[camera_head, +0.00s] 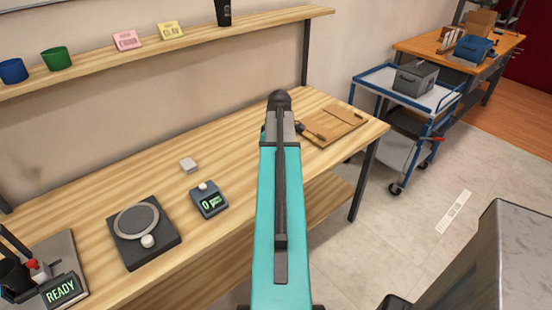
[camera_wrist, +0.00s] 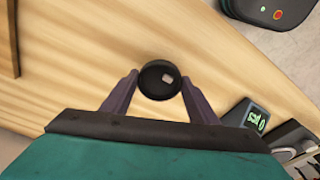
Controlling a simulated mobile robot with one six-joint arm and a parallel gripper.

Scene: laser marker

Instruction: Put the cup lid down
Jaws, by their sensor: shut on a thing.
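In the wrist view a round black cup lid (camera_wrist: 150,84) with a small pale opening sits between the two purple fingers of my gripper (camera_wrist: 159,88). The fingers are shut on its sides, over the wooden workbench. I cannot tell the gap between the lid and the wood. A tall black cup (camera_head: 223,11) stands on the wall shelf.
A brown board (camera_head: 333,124) lies at the bench's right end. A blue-framed cart (camera_head: 408,95) stands beyond. Bare wood surrounds the lid.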

